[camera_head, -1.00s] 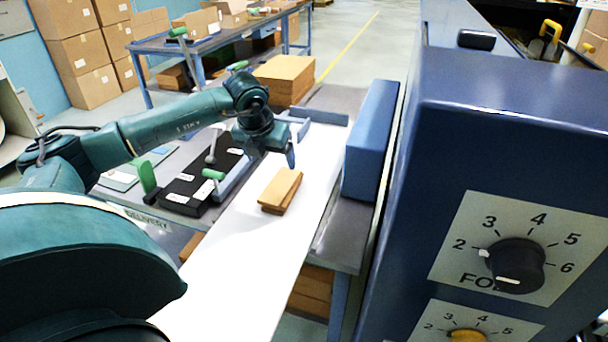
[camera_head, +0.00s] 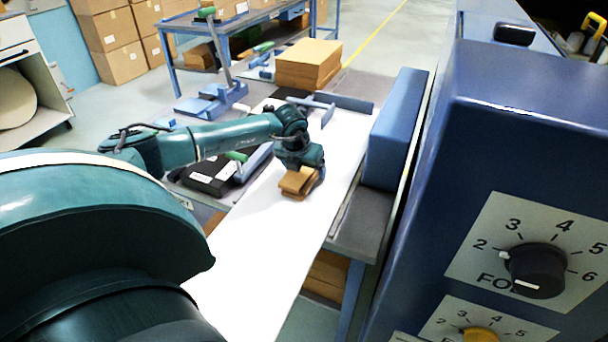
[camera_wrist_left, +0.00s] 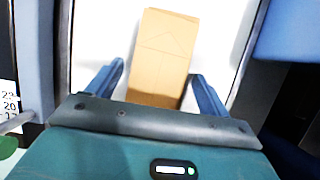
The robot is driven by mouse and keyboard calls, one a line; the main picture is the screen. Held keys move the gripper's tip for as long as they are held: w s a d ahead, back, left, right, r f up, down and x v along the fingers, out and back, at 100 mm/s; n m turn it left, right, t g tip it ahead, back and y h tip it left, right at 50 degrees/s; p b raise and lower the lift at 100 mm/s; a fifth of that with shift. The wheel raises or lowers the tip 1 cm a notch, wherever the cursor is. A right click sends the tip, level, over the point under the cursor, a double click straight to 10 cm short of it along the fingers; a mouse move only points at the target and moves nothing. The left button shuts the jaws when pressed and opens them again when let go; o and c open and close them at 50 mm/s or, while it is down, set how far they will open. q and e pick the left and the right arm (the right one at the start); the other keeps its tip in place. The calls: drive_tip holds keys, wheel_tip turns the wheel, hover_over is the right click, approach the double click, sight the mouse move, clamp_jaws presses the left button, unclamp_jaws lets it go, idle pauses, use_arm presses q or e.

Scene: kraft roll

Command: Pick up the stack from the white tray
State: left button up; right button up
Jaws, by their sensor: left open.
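The stack (camera_head: 298,184) is a small pile of flat brown kraft pieces lying on the white tray (camera_head: 262,240). It also shows in the left wrist view (camera_wrist_left: 162,55), between and beyond my fingers. My left gripper (camera_head: 304,178) is open at the stack, with its body over the stack's far part in the head view. In the left wrist view the two blue fingers (camera_wrist_left: 155,85) stand either side of the stack's near end, with a gap visible on each side. My right gripper is not in view.
A blue block-shaped guard (camera_head: 396,130) stands right of the tray, beside the large blue machine (camera_head: 530,130) with dials. A black fixture with a green handle (camera_head: 236,157) lies left. A taller brown stack (camera_head: 308,64) sits behind. The tray's near part is clear.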

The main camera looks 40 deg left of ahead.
use_arm(q)
drive_tip(key=shift+w+f, duration=0.2)
drive_tip(key=shift+f, duration=0.25)
drive_tip(key=c, duration=1.2)
